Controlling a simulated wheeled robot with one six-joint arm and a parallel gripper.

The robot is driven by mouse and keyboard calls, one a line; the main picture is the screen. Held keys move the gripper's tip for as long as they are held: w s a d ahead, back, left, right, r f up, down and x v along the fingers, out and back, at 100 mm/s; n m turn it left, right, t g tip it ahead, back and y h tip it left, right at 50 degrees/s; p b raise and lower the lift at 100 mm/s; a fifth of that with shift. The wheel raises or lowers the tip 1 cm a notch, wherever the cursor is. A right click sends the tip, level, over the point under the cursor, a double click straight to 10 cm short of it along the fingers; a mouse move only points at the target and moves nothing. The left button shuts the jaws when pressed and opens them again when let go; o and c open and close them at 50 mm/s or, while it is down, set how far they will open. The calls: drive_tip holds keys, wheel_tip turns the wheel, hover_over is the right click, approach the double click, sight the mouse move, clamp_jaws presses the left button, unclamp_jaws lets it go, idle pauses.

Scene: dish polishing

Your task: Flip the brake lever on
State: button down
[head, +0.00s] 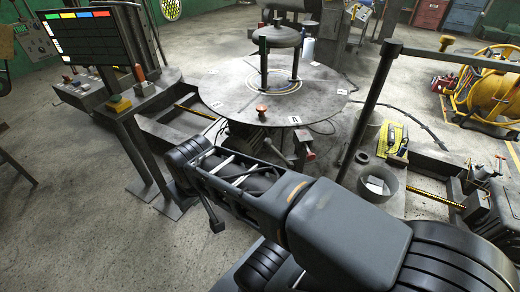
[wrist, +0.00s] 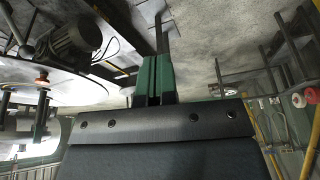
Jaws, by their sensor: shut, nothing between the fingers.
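A round metal turntable (head: 225,92) stands in the middle of the head view with the label "A" on its near rim. A red-orange knob (head: 262,108) stands near its front edge; a similar knob (wrist: 41,80) shows at the left of the wrist view. A small red-topped fitting (head: 308,155) sits below the front rim. I cannot tell which of these, if any, is the brake lever. My gripper (wrist: 154,60) has its green fingers together and empty in the wrist view, apart from the turntable. I cannot make out the fingers in the head view.
A control stand with a dark screen (head: 88,38) and buttons is at left. A black post (head: 372,105), a grey bucket (head: 376,184) and a yellow hose reel (head: 494,86) are at right. The wrist view looks upside down, with a motor (wrist: 75,45) under the turntable. Floor at left is clear.

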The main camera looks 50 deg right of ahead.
drive_tip(key=w+d+f+g+h+b, duration=0.35)
drive_tip(key=d+f+h+b, duration=0.25)
drive_tip(key=d+f+b, duration=0.4)
drive_tip(key=w+d+f+g+h+b, duration=0.2)
drive_tip(key=d+f+g+h+b, duration=0.25)
drive_tip(key=d+f+b, duration=0.55)
drive_tip(key=w+d+f+h+b, duration=0.7)
drive_tip(key=w+f+h+b, duration=0.2)
drive_tip(key=b, duration=0.5)
drive_tip(key=w+h, duration=0.2)
drive_tip(key=h, duration=0.1)
drive_tip(key=shift+w+d+n, duration=0.25)
drive_tip(key=shift+w+n, duration=0.05)
drive_tip(key=shift+f, duration=0.1)
drive_tip(key=b+x, duration=0.2)
drive_tip(key=x, duration=1.2)
drive_tip(key=shift+b, duration=0.3)
drive_tip(key=shift+w+a+t+h, duration=0.1)
drive_tip(key=shift+a+t+h, duration=0.05)
drive_tip(key=shift+t+h, duration=0.15)
drive_tip(key=shift+r, duration=0.25)
